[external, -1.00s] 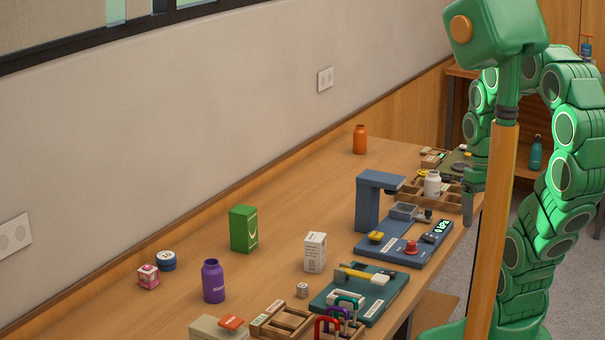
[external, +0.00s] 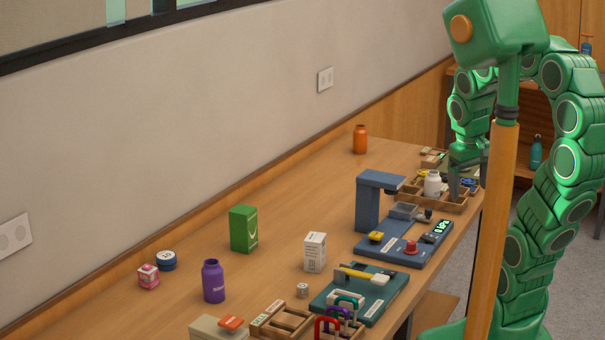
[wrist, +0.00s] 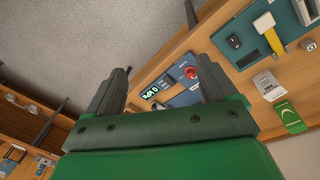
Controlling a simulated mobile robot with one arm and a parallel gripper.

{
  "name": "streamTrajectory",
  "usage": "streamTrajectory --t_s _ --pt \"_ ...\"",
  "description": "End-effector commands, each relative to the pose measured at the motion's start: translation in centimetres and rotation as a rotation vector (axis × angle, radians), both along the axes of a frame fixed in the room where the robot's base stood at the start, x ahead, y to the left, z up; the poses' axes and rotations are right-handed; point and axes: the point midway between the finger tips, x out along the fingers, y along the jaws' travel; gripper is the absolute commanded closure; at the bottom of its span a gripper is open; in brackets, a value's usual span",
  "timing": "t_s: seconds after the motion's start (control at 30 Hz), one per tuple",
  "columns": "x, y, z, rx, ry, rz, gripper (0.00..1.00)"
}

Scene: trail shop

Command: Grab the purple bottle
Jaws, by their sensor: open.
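The purple bottle (external: 213,281) stands upright on the wooden table in the external view, at the lower left, right of the pink and white box. I cannot make it out in the wrist view. My gripper (external: 465,178) is at the far right of the table, by the wooden tray with the white bottle, well away from the purple bottle. In the wrist view my gripper (wrist: 160,85) has its two dark fingers spread wide, with nothing held between them.
A green box (external: 244,229) and a white box (external: 315,252) stand behind and right of the purple bottle. A blue press device (external: 368,205) and a teal board (external: 345,302) lie between it and my arm. An orange bottle (external: 360,139) stands at the far end.

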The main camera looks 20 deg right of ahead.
Motion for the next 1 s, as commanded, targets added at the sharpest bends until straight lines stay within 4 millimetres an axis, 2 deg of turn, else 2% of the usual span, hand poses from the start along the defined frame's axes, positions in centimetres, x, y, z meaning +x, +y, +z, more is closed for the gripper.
streamTrajectory --t_s 0.17,0.27,0.37,0.4,0.47,0.57,0.6,0.7,0.77,0.8,0.9,1.0 --pt "6.3 1.6 -0.2 -0.033 -0.136 0.102 0.14" --pt "11.0 3.9 -0.1 -0.036 -0.248 0.191 0.14" --pt "15.2 7.2 0.1 -0.02 -0.357 0.285 0.14" --pt "16.8 8.8 0.2 -0.006 -0.401 0.326 0.14" --pt "18.8 11.6 0.3 0.02 -0.461 0.388 0.14" --pt "21.5 16.6 0.5 0.078 -0.557 0.495 0.14" --pt "22.4 18.8 0.6 0.108 -0.593 0.539 0.14" --pt "23.7 24.7 0.7 0.194 -0.67 0.65 0.14" --pt "23.9 28.4 0.8 0.256 -0.712 0.717 0.14" --pt "23.8 30.9 0.8 0.301 -0.737 0.763 0.14" --pt "22.8 37.0 0.8 0.42 -0.782 0.873 0.14" --pt "21.2 41.8 0.8 0.529 -0.809 0.96 0.14"
